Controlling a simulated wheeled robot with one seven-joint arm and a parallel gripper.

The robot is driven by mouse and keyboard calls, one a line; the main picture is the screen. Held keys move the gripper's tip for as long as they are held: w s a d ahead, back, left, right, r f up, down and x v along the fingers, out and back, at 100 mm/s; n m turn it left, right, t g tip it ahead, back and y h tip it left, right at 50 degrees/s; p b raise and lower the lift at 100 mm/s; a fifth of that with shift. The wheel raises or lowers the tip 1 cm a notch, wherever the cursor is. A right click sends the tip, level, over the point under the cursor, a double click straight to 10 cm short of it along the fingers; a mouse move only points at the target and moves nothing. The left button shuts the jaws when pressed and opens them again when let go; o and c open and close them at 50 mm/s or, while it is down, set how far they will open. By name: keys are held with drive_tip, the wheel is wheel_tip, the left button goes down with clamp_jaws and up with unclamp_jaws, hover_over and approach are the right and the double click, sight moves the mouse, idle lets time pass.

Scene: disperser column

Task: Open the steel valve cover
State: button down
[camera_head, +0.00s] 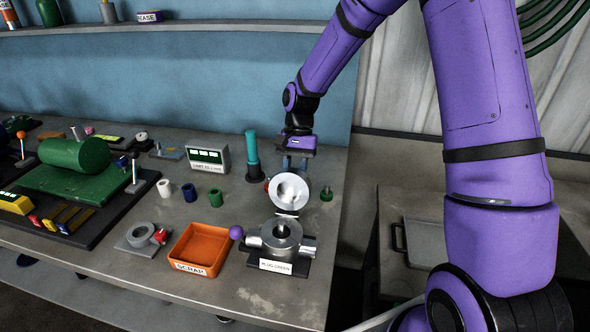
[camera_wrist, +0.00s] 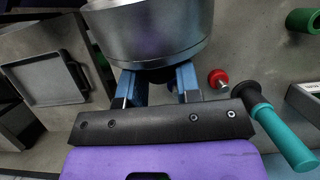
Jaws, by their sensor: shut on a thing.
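The steel valve cover (camera_head: 290,190) is a round polished disc. In the head view it stands tilted up at the back of the steel valve body (camera_head: 283,240), with its bright hollow side facing the camera and the body's round bore uncovered. My gripper (camera_head: 295,164) is behind the cover's upper edge, its blue fingers pointing down. In the wrist view the cover (camera_wrist: 155,32) fills the top middle, right at the fingertips of my gripper (camera_wrist: 164,80). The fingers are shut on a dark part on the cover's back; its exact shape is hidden.
A purple ball knob (camera_head: 237,232) sits left of the valve, by an orange scrap bin (camera_head: 200,250). A teal post (camera_head: 252,155) stands close left of my gripper. A small green plug (camera_head: 326,194) is right of the cover. The table's right edge is near.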

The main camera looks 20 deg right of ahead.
drive_tip(key=shift+r, duration=0.15)
drive_tip(key=shift+s+a+r+t+h, duration=0.25)
drive_tip(key=shift+s+r+t+h, duration=0.05)
drive_tip(key=shift+t, duration=0.1)
drive_tip(key=shift+s+a+r, duration=0.2)
drive_tip(key=shift+s+r, duration=0.2)
drive_tip(key=c, duration=0.8)
unclamp_jaws()
drive_tip(key=shift+c, duration=0.2)
drive_tip(key=v, duration=1)
drive_tip(key=shift+r, duration=0.35)
